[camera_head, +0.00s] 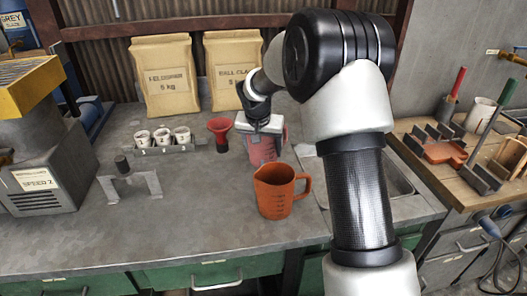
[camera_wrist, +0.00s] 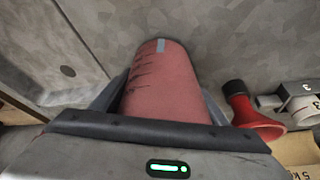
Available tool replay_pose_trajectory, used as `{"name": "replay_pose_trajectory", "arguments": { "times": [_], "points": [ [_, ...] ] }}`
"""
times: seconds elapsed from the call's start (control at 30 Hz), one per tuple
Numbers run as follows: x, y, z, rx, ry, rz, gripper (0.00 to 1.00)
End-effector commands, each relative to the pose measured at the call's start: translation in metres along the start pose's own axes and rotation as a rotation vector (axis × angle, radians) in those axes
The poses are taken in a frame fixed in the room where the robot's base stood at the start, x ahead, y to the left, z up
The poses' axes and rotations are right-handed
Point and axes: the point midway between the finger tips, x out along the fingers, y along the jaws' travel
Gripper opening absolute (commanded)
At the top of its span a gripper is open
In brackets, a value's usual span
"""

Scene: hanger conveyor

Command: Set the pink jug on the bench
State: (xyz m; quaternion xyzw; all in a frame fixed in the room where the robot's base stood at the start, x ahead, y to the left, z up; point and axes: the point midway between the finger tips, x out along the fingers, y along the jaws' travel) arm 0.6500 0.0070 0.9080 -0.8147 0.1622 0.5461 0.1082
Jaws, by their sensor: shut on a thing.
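The pink jug (camera_head: 262,152) is partly hidden behind my gripper (camera_head: 264,126) in the head view, at or just above the grey bench (camera_head: 190,225). The wrist view shows the side of the pink jug (camera_wrist: 160,85) with dark measuring marks, lying between the two fingers of my gripper (camera_wrist: 160,110). My gripper is shut on the jug. I cannot tell whether the jug's base touches the bench. An orange jug (camera_head: 275,193) with a handle stands upright on the bench, in front of the pink one.
A red funnel (camera_head: 219,132) stands just left of the pink jug. A rack of small white cups (camera_head: 163,138) and a grey metal stand (camera_head: 130,183) are farther left. Two paper sacks (camera_head: 166,75) stand behind. A sink (camera_head: 375,178) is at right.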

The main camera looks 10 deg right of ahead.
Motion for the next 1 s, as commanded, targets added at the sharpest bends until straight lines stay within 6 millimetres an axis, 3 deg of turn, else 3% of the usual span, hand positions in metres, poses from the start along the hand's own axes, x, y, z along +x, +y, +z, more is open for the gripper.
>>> {"name": "replay_pose_trajectory", "arguments": {
  "times": [0.4, 0.43, 0.53, 0.83, 1.0],
  "points": [
    [0.009, 0.000, 0.003, 0.000, 0.004, -0.001, 0.36],
    [0.010, 0.000, 0.003, 0.000, 0.002, -0.001, 0.69],
    [0.009, 0.000, 0.003, 0.000, 0.002, -0.001, 0.86],
    [0.007, 0.000, 0.002, 0.000, 0.002, -0.001, 0.86],
    [-0.009, -0.001, 0.000, 0.000, 0.005, -0.002, 0.86]
  ]
}}
